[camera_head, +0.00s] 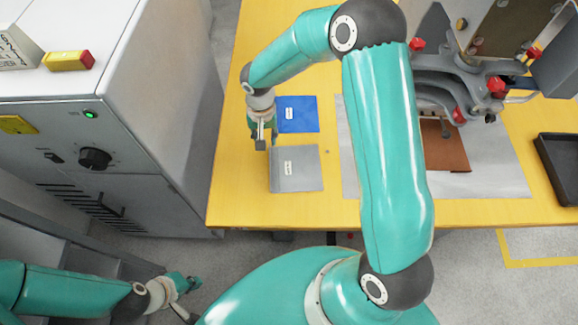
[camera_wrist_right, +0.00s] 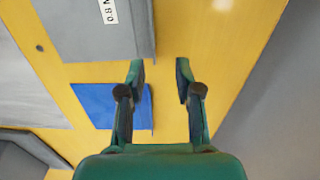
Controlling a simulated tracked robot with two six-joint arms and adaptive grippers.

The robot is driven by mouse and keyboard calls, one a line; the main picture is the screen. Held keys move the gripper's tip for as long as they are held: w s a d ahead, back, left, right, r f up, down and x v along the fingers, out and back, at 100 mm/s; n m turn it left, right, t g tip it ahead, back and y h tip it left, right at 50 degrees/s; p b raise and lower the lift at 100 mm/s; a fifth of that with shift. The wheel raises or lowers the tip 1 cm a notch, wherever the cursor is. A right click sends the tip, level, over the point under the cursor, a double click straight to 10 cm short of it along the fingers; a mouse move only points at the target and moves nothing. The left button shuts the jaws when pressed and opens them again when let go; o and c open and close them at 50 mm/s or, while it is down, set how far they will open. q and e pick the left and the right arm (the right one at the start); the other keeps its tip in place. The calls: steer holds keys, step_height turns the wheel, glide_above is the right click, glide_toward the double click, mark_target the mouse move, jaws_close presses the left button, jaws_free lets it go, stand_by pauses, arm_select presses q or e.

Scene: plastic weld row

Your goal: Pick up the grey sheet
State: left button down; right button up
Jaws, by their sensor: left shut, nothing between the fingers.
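The grey sheet (camera_head: 297,177) with a white label lies on the yellow table near its front left corner. Its labelled part also shows at the upper left of the right wrist view (camera_wrist_right: 85,30). My right gripper (camera_head: 262,143) is at the sheet's far left corner. In the right wrist view its fingers (camera_wrist_right: 160,70) are open and empty, one on each side of the line of the sheet's edge; I cannot tell their height above the table. My left gripper (camera_head: 187,285) is shut and empty, low at the lower left, away from the table.
A blue sheet (camera_head: 298,114) lies behind the grey one. A grey cabinet (camera_head: 150,130) stands left of the table (camera_head: 237,190). A fixture with red clamps (camera_head: 460,85) and a brown sheet (camera_head: 445,150) is at the right on a pale mat (camera_head: 500,182). A black tray (camera_head: 558,165) lies far right.

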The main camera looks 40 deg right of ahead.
mark_target(269, 150)
steer(key=f, duration=0.1)
steer(key=f+p, duration=0.1)
steer(key=f, duration=0.2)
steer(key=shift+s+d+f+p, duration=0.25)
steer(key=shift+s+f+p, duration=0.05)
steer(key=shift+f, duration=0.3)
jaws_close()
